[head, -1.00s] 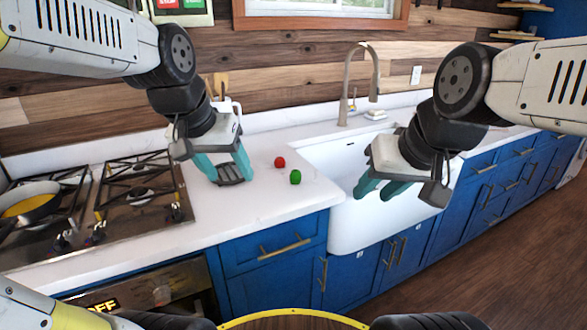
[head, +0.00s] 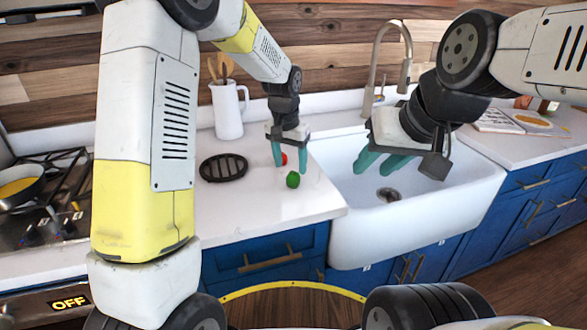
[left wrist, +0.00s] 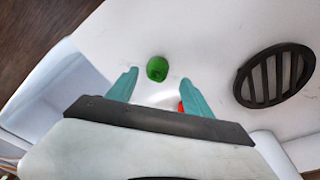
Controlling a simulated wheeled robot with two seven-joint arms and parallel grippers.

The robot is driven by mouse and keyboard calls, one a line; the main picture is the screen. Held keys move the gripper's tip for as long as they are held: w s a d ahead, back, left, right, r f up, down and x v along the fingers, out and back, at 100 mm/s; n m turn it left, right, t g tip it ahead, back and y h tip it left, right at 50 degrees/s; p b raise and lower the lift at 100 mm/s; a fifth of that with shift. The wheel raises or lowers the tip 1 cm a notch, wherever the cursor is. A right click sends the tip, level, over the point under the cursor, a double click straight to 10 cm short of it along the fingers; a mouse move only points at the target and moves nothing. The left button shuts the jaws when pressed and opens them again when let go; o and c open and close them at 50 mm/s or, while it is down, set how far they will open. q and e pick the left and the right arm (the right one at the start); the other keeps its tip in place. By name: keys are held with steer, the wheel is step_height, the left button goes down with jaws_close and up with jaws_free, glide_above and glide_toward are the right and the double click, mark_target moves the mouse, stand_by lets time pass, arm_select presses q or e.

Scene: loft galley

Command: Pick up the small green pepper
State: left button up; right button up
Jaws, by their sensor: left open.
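The small green pepper (head: 293,180) lies on the white counter, left of the sink. My left gripper (head: 291,168) is open, pointing down just behind the pepper in the head view. In the left wrist view, the green pepper (left wrist: 157,69) shows around the gap between the two teal fingertips (left wrist: 158,77), with bare counter around it. Contact with the fingers is not visible. A red round item (head: 284,159) is partly hidden by the left fingers. My right gripper (head: 376,165) hangs over the sink, its fingers apart and empty.
A dark round trivet (head: 223,167) and a white pitcher with utensils (head: 228,108) stand left of the gripper. The white sink (head: 430,205) with its faucet (head: 378,60) is to the right. The stove with a pan (head: 18,185) is far left.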

mark_target(293, 174)
arm_select(q)
steer(key=f, duration=0.5)
steer(key=shift+w+d+f, duration=0.2)
steer(key=shift+d+f, duration=0.15)
jaws_close()
